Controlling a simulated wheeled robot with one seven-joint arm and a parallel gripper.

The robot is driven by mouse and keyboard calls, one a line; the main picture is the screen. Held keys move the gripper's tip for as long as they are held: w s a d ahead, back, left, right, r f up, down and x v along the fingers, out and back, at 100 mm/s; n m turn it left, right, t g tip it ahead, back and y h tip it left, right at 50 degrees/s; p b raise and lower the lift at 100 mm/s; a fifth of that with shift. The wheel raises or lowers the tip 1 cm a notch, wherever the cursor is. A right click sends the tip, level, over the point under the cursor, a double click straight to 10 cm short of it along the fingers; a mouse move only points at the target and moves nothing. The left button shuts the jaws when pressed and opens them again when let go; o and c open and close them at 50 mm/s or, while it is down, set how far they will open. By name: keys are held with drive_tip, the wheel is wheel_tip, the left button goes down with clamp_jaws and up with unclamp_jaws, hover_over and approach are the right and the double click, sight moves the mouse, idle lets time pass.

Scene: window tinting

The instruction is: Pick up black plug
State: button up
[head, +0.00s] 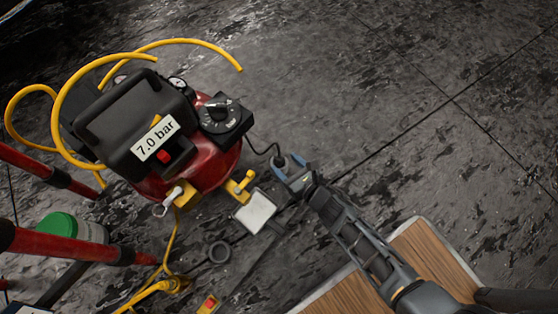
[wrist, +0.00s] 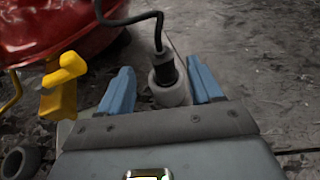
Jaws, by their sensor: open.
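The black plug (wrist: 164,69) stands upright at the end of a black cable, with a pale round part (wrist: 170,95) below it. In the wrist view it is between the two blue fingers of my gripper (wrist: 162,88), with gaps on both sides. My gripper is open. In the head view my gripper (head: 290,172) is low at the right of the compressor, and the plug (head: 280,161) shows only in part at its fingers. The cable runs from there to the compressor's black control box (head: 222,118).
The red compressor (head: 215,165) with a "7.0 bar" label stands at the left, with yellow hoses (head: 75,90) around it. A yellow valve (wrist: 60,88) juts out left of my gripper. A white block (head: 255,211) and a grey ring (head: 219,252) lie nearby. Floor at upper right is clear.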

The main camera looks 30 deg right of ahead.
sight(282, 160)
drive_tip(key=b+x, duration=0.1)
drive_tip(key=x, duration=0.4)
drive_tip(key=shift+d+b, duration=0.2)
drive_tip(key=shift+b, duration=0.15)
drive_tip(key=shift+r, duration=0.1)
drive_tip(key=c, duration=1.1)
